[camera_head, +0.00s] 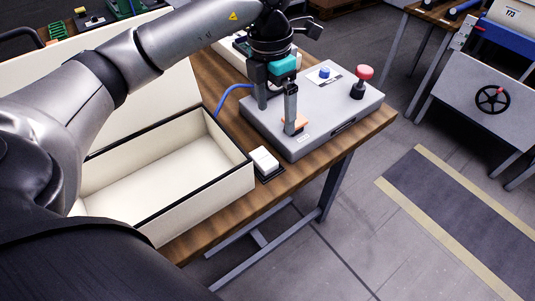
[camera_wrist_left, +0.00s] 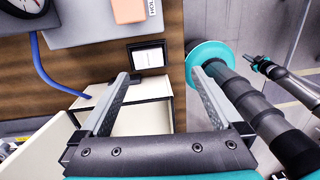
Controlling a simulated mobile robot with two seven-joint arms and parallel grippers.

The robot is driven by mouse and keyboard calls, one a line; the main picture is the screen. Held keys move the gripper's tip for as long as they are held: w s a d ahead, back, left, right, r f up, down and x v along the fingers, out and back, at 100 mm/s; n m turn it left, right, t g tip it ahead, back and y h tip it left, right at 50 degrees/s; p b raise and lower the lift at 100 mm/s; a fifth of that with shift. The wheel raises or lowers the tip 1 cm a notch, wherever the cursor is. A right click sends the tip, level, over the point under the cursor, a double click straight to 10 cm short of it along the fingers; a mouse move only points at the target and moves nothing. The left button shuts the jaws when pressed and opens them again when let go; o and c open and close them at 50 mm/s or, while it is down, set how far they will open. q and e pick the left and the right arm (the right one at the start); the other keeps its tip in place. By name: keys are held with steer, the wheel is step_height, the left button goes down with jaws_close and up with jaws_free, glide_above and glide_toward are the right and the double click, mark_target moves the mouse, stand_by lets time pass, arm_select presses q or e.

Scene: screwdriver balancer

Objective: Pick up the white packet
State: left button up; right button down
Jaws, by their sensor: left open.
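The white packet (camera_head: 263,158) lies in a small black holder on the wooden table, between the open box and the grey control box. In the left wrist view the packet (camera_wrist_left: 149,57) shows as a pale square inside the black frame, beyond the fingertips and roughly between them. My left gripper (camera_head: 276,117) is open and empty, with its fingers pointing down. In the head view its fingers appear in front of the grey control box, behind and to the right of the packet, not touching it.
The open cream box (camera_head: 190,205) with dark rims stands left of the packet. The grey control box (camera_head: 345,108) carries a red button (camera_head: 363,73), a blue button (camera_head: 325,71) and an orange patch. A blue cable (camera_head: 228,92) runs to it. The table's edge is close by the packet.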

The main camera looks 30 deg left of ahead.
arm_select(q)
steer(key=a, duration=0.2)
steer(key=b, duration=0.2)
glide_above(266, 156)
steer(key=shift+y, duration=0.4)
step_height(266, 156, down, 10)
steer(key=shift+r, duration=0.1)
step_height(266, 156, down, 4)
steer(key=shift+f+b, duration=0.25)
steer(key=shift+b, duration=0.1)
steer(key=shift+f, duration=0.25)
steer(key=shift+c, duration=1.4)
steer(key=c, duration=0.6)
steer(key=shift+r, duration=0.1)
steer(key=shift+c, duration=1.3)
arm_select(e)
steer(key=f, duration=0.1)
steer(key=w+f, duration=0.1)
steer(key=shift+d+f, duration=0.25)
steer(key=shift+f, duration=0.05)
